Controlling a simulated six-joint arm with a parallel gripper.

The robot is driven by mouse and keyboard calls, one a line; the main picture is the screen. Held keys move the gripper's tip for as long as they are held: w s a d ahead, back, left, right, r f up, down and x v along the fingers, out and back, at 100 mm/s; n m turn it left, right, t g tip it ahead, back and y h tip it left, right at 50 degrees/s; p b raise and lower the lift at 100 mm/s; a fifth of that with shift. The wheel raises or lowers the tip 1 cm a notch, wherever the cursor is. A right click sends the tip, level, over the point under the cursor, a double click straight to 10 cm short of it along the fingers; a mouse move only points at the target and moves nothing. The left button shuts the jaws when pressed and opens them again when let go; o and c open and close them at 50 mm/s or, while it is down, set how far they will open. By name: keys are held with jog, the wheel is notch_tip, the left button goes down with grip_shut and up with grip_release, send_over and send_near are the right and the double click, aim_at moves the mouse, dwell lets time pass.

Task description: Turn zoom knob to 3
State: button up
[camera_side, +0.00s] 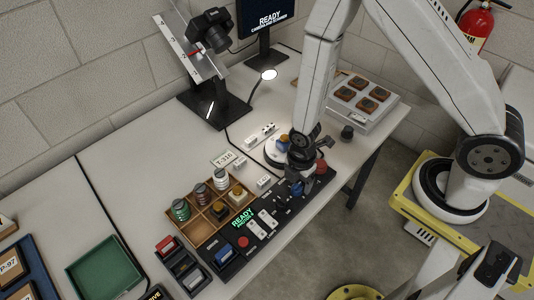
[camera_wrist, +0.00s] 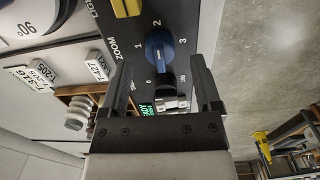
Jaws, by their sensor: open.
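The zoom knob (camera_wrist: 160,46) is blue and sits on the dark control panel (camera_wrist: 200,12) in the wrist view. White marks 1, 2 and 3 run around it from left over the top to right, with ZOOM printed at left. I cannot tell clearly which mark its pointer faces. My gripper (camera_wrist: 160,64) is open, one finger on either side of the knob in the picture; contact with it is not visible. In the side view my gripper (camera_side: 297,182) is over the right part of the panel (camera_side: 262,243) and hides much of that area.
A yellow control (camera_wrist: 127,7) is above left. In the side view a red button (camera_side: 321,168) is close to my gripper. A wooden sample tray (camera_side: 213,223) stands left of the panel.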

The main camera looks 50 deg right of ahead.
aim_at(297, 189)
jog(key=shift+f, duration=1.3)
jog(key=shift+c, duration=0.2)
grip_shut()
